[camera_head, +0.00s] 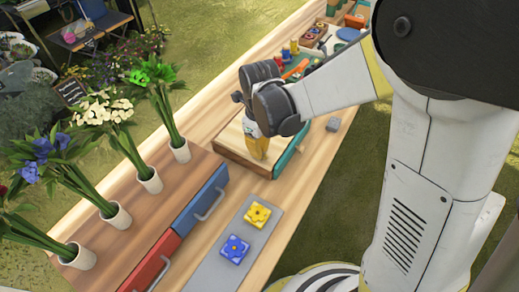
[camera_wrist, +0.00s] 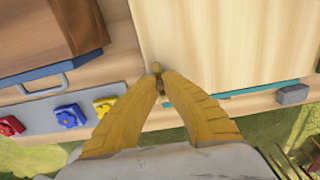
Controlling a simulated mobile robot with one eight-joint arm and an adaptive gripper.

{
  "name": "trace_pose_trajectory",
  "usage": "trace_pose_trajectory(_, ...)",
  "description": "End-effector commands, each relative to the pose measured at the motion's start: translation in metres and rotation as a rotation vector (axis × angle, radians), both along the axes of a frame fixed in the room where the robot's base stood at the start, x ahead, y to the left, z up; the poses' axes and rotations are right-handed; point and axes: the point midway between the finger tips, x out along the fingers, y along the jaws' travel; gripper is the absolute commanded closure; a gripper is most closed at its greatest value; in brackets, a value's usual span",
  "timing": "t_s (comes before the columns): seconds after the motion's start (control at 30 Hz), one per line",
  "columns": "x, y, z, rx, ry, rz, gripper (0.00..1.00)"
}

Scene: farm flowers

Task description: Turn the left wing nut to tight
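A pale wooden press board (camera_head: 229,138) lies on the wooden counter in the head view, and its top fills much of the wrist view (camera_wrist: 230,45). My gripper (camera_head: 262,150) points down at the board. In the wrist view my gripper's yellow fingers (camera_wrist: 161,79) converge at the board's near edge. A small brass-coloured piece, apparently the left wing nut (camera_wrist: 156,68), shows at the fingertips, with the fingers closed about it. The fingers hide most of it, so its tightness cannot be told. No other wing nut can be clearly made out.
Blue (camera_head: 234,249) and yellow (camera_head: 257,214) flower tiles sit on a grey strip (camera_head: 216,272) beside the board. A wooden drawer cabinet with a blue drawer (camera_head: 203,201) and flower vases (camera_head: 150,181) stands left.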

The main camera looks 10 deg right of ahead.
Motion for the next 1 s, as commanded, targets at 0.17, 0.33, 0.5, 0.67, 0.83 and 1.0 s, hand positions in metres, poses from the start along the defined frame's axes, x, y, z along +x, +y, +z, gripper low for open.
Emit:
trace_pose_trajectory(0.17,0.001,0.0,0.001,0.0,-0.001,0.0,1.0)
trace_pose_trajectory(0.33,0.001,0.0,0.001,0.0,-0.001,0.001,0.58)
trace_pose_trajectory(0.5,0.0,0.0,0.0,0.0,0.0,0.001,0.58)
trace_pose_trajectory(0.67,0.0,0.0,0.004,0.0,0.0,0.001,0.58)
trace_pose_trajectory(0.83,0.0,0.0,0.03,0.0,0.0,0.001,0.58)
trace_pose_trajectory(1.0,0.0,0.0,0.07,0.0,0.0,0.001,0.58)
